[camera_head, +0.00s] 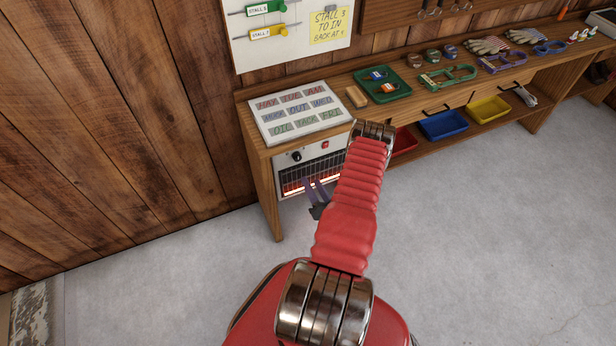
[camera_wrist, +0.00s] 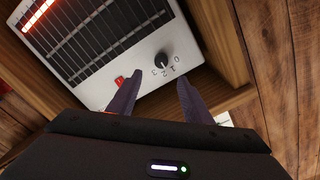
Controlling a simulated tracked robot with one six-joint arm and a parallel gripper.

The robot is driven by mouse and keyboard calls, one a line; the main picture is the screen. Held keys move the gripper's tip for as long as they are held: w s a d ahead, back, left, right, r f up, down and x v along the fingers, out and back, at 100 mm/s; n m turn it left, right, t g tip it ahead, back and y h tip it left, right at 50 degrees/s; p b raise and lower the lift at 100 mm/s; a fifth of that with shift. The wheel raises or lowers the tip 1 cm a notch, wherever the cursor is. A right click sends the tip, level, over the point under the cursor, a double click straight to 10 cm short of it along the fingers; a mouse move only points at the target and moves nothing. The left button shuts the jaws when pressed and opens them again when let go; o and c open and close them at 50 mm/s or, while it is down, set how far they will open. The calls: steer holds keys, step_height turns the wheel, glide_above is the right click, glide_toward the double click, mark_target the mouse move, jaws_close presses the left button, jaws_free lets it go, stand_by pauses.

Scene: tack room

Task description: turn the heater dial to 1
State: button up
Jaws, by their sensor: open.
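The heater (camera_head: 309,166) is a white unit with a dark grille and a glowing orange element, set under the bench top. Its dial (camera_head: 296,156) is a small black knob on the front panel. In the wrist view the dial (camera_wrist: 160,60) is close up, with the numbers 0, 1, 2 and 3 around one side; I cannot tell surely where it points. My gripper (camera_wrist: 160,80) is open, its two purple fingers at either side of the dial in the picture and not visibly touching it. My gripper (camera_head: 315,189) also shows before the heater grille in the head view.
A red switch (camera_wrist: 119,81) sits beside the dial, near one finger. The wooden bench (camera_head: 266,191) frames the heater, with a side panel close by. A lettered board (camera_head: 299,112) lies on top. A green tray (camera_head: 383,84) stands farther right. The grey floor is clear.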

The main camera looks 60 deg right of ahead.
mark_target(298, 160)
steer(key=shift+v, duration=1.05)
steer(key=n, duration=0.3)
steer(key=w+n+h, duration=0.1)
steer(key=n, duration=0.1)
steer(key=shift+w+a+n+g, duration=0.1)
steer(key=shift+a+n+g, duration=0.2)
steer(key=shift+a, duration=0.1)
steer(key=x, duration=1.4)
steer(key=shift+a, duration=0.1)
steer(key=shift+c, duration=0.2)
